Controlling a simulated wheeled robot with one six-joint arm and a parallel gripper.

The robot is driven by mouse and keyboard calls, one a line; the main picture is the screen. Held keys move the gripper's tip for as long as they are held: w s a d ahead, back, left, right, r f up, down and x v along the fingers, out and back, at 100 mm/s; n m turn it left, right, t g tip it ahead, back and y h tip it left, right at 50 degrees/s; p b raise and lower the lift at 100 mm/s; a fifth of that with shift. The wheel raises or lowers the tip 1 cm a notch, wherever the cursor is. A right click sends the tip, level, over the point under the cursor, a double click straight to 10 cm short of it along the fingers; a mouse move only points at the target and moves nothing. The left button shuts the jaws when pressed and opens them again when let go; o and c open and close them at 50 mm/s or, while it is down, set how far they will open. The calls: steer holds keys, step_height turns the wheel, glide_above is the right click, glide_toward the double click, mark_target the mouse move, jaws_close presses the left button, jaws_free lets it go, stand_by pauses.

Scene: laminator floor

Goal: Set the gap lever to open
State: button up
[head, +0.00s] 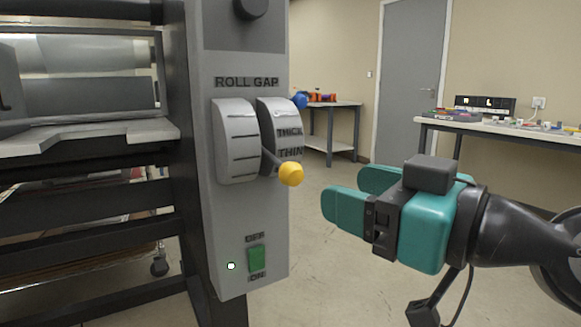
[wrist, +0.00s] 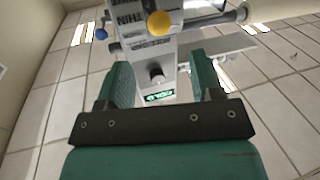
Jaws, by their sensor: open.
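The gap lever shows as a yellow ball knob (head: 291,173) on a short rod from the slot between two curved grey plates under the words ROLL GAP. The knob is low in the slot, just below the THIN mark; THICK is above it. Any open mark is not readable. My gripper (head: 358,193) is teal, open and empty, to the right of the yellow knob and apart from it. In the wrist view the yellow knob (wrist: 159,24) is beyond my open fingers (wrist: 163,78), near the top of the picture.
A blue ball knob (head: 300,101) sticks out behind the plates. Below are a green OFF/ON switch (head: 256,258) and a lit lamp (head: 231,266). The machine's rollers (head: 95,92) are at left. A table (head: 500,130) stands at back right. The floor between is clear.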

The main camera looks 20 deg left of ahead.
mark_target(300, 174)
steer(key=x, duration=1)
steer(key=shift+a, duration=0.1)
steer(key=shift+c, duration=0.3)
jaws_close()
steer(key=shift+p, duration=0.35)
